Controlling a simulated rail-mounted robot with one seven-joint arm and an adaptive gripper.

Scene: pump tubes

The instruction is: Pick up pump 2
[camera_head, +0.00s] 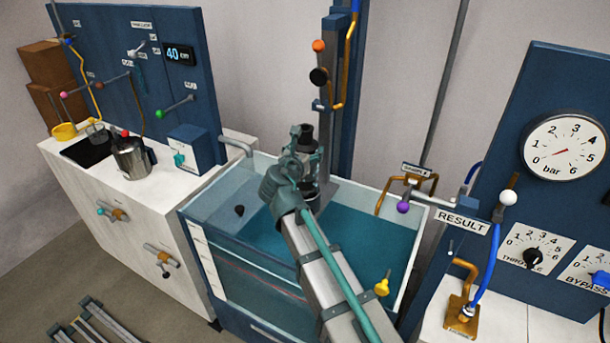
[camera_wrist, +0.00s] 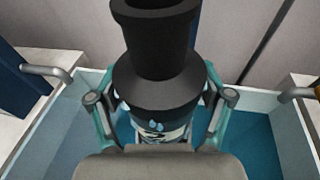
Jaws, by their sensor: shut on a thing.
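Pump 2 appears as a black stepped cylinder with a narrower neck and a wide flange. In the wrist view the pump (camera_wrist: 160,82) fills the middle, with a pale label and a droplet mark below its flange, partly hidden by my wrist. My gripper (camera_wrist: 158,122) is shut on the pump, one green finger on each side of its body. In the head view the pump (camera_head: 304,150) stands about upright above the water tank (camera_head: 408,262), at my gripper (camera_head: 303,165).
A vertical column (camera_head: 335,110) with an orange hook pipe rises behind the tank. A yellow valve (camera_head: 383,287) is at the tank's right front. A white counter (camera_head: 110,190) with a metal pot (camera_head: 132,157) stands left. A blue gauge panel (camera_head: 540,165) stands right.

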